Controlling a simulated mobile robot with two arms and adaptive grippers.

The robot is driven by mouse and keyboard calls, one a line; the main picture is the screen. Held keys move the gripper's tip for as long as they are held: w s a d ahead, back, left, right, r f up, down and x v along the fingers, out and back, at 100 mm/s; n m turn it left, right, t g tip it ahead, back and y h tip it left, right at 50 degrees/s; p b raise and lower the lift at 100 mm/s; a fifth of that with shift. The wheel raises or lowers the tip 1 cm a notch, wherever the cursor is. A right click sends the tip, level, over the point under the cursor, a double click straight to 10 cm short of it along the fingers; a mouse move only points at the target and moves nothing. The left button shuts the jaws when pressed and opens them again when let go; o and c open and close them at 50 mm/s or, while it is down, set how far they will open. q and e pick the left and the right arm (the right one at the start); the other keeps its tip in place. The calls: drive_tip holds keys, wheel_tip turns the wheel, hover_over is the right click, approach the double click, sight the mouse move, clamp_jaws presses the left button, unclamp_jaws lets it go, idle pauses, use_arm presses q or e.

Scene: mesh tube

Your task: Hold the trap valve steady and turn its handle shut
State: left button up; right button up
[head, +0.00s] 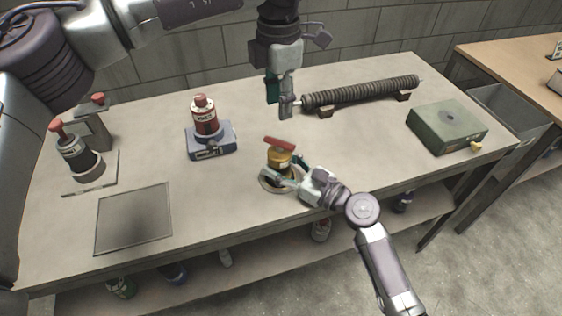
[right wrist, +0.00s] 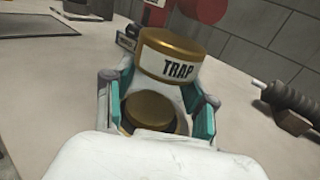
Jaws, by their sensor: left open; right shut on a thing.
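The trap valve (head: 280,160) has a brass body and a red bar handle (head: 279,145) on top. It stands upright on a round base near the table's front edge. In the right wrist view its brass body shows the label TRAP (right wrist: 178,68). My right gripper (head: 284,173) is shut on the body from the front, with teal finger pads on either side in the right wrist view (right wrist: 162,85). My left gripper (head: 279,97) is open and empty, pointing down above and behind the valve, apart from the handle.
A red bottle (head: 205,117) on a blue-grey base stands left of the valve. A ribbed tube (head: 360,93) lies on supports at the back right. A green box (head: 447,127) sits at the right. A dark red-topped device (head: 80,160) and flat plate (head: 134,217) are at the left.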

sight(278, 140)
use_arm(q)
drive_tip(key=w+a+n+g+h, duration=0.2)
drive_tip(key=a+n+h, duration=0.2)
drive_tip(key=n, duration=2.1)
drive_tip(key=x, duration=1.1)
drive_tip(key=shift+f, duration=0.1)
drive_tip(key=shift+w, duration=0.1)
clamp_jaws()
